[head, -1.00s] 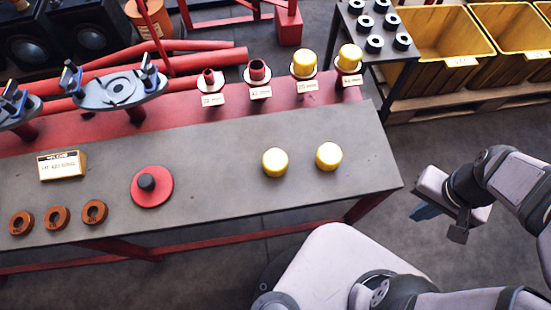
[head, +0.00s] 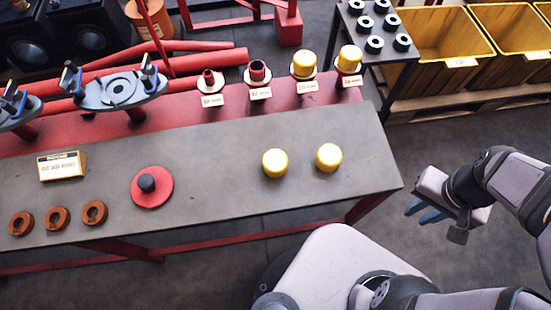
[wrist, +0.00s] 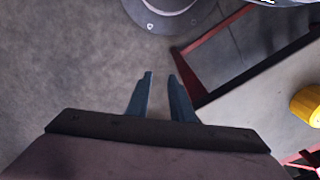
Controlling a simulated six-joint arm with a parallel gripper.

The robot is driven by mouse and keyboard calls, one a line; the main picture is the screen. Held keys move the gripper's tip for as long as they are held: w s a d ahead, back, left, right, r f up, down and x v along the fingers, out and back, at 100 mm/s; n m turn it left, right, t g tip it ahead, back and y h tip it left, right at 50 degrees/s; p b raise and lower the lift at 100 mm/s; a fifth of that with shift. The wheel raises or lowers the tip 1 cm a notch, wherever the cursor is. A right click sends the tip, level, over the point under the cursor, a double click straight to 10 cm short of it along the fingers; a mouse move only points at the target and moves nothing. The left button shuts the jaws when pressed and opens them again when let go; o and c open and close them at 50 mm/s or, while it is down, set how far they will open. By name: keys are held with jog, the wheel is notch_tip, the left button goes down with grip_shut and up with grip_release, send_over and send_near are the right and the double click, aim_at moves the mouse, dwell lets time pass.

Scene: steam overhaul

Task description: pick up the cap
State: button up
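Two loose yellow caps stand on the grey bench top in the head view, a left cap (head: 275,162) and a right cap (head: 329,157). Two more yellow caps, one (head: 304,64) and another (head: 350,58), sit on labelled posts at the back. My gripper (head: 425,212) is beyond the bench's right end, over the floor and apart from every cap. In the wrist view its two blue fingers (wrist: 161,90) stand apart with nothing between them. A yellow cap (wrist: 307,104) shows at the right edge of the wrist view, partly cut off.
On the bench (head: 220,185) are a red disc with a black knob (head: 151,187), several brown rings (head: 57,218) and a small label box (head: 62,166). Two bare red posts (head: 257,70) stand behind. A black-ring rack (head: 385,55) and yellow bins (head: 440,45) are at the back right.

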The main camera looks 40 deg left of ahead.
jog(key=o, duration=1)
jog(key=shift+c, duration=0.2)
jog(key=shift+m+g+h, duration=0.4)
jog(key=shift+g, duration=0.2)
jog(key=a+r+p, duration=0.3)
jog(key=a, duration=0.1)
jog(key=s+a+r+p, duration=0.1)
jog(key=a+r+p, duration=0.2)
jog(key=a, duration=0.1)
jog(key=s+a+r+p, duration=0.1)
jog(key=a+r+p, duration=0.2)
jog(key=a+p, duration=0.1)
jog(key=shift+a+r, duration=0.15)
jog(key=shift+r, duration=0.15)
jog(key=a+r+p, duration=0.2)
jog(key=a+p, duration=0.1)
jog(key=a, duration=0.4)
jog(key=r+t+p, duration=0.1)
jog(key=p, duration=0.4)
send_over(275, 160)
jog(key=shift+w+d+r+y, duration=0.1)
jog(key=shift+d+r+y, duration=0.15)
jog(key=shift+y, duration=0.15)
jog(key=shift+a+f, duration=0.15)
jog(key=shift+a+f+b, duration=0.1)
jog(key=shift+f+b, duration=0.45)
jog(key=shift+f, duration=3.05)
